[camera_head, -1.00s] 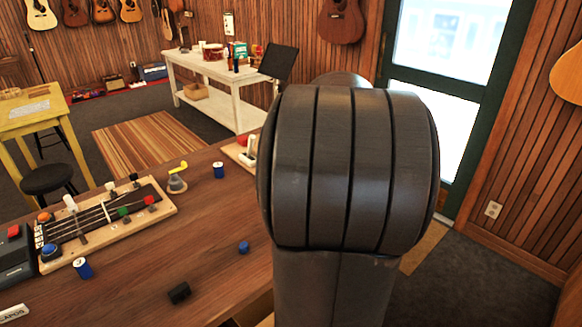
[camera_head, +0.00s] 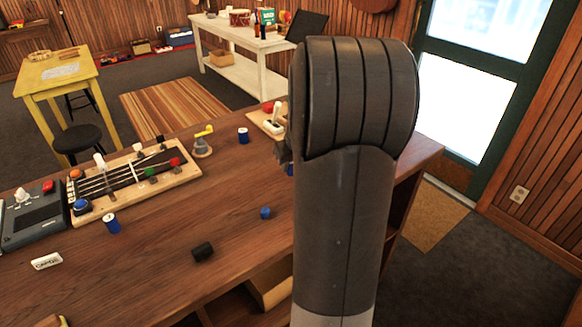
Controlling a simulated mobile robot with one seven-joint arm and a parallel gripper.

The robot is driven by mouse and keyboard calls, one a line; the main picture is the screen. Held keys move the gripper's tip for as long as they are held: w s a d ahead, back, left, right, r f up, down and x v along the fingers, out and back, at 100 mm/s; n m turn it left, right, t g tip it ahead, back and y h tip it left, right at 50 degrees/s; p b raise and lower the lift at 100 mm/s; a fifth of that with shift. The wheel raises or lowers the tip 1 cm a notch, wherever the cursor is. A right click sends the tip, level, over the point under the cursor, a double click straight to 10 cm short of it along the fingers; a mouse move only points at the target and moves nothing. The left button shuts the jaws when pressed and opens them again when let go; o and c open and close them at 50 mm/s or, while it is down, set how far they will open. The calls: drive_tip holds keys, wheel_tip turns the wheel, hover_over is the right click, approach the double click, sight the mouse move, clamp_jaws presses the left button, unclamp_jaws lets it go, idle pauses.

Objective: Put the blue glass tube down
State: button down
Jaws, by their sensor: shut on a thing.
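My gripper (camera_head: 283,153) shows only as a small dark grey part at the left edge of my arm, above the right part of the brown counter (camera_head: 345,165). The arm hides most of it. A small blue piece, which looks like the blue glass tube (camera_head: 290,170), shows just below it, and my gripper is shut on it. The arm covers the rest of the tube, so I cannot tell whether it touches the counter.
Blue cylinders stand on the counter (camera_head: 243,136) (camera_head: 112,223) (camera_head: 265,213). A black cylinder (camera_head: 202,251) lies near the front edge.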

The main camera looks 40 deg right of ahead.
drive_tip(key=shift+f, duration=0.7)
drive_tip(key=shift+f, duration=0.1)
drive_tip(key=c, duration=1.3)
unclamp_jaws()
drive_tip(key=shift+o, duration=0.2)
drive_tip(key=d+v, duration=0.1)
drive_tip(key=v, duration=1.1)
drive_tip(key=s+a, duration=0.6)
drive_tip(key=a, duration=0.3)
drive_tip(key=s+a+r+n, duration=0.1)
drive_tip(key=s+a, duration=0.4)
drive_tip(key=a, duration=0.5)
drive_tip(key=s+a+r+t, duration=0.1)
drive_tip(key=s+a, duration=0.5)
drive_tip(key=a, duration=0.3)
drive_tip(key=shift+s+a+n+y, duration=0.2)
drive_tip(key=shift+s+n+y, duration=0.1)
drive_tip(key=shift+n, duration=0.1)
